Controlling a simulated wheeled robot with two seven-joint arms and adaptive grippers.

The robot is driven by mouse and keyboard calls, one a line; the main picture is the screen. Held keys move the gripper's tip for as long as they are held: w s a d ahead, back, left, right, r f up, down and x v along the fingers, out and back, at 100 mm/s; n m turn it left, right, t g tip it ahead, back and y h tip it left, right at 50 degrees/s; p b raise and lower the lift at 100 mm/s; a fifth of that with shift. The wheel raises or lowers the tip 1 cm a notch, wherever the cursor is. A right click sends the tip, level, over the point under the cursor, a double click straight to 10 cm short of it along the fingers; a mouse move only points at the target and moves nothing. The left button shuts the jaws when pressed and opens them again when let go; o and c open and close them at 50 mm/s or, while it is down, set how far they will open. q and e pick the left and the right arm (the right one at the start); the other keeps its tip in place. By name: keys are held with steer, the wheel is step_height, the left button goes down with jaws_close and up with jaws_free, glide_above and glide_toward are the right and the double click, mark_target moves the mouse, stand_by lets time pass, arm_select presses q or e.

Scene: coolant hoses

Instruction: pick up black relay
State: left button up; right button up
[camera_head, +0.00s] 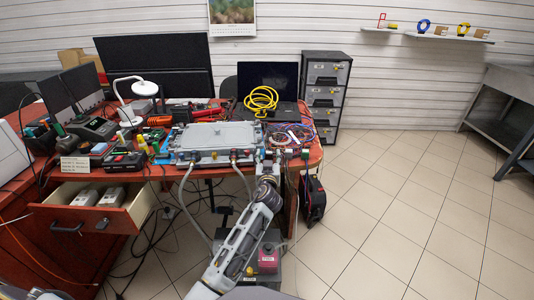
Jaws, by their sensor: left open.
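I cannot pick out a black relay for certain among the many small dark items on the red-brown desk (313,156). My right gripper is out of view.
An open drawer (95,209) juts out at left. A yellow coiled hose (261,99) and thin coloured cables lie at the desk's right end. A black box (313,198) stands beside the desk. A drawer cabinet (326,85) stands behind. The tiled floor (410,200) at right is clear.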

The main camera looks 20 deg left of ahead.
arm_select(q)
steer(key=shift+w, duration=0.25)
stand_by(0.3)
steer(key=c, duration=1.1)
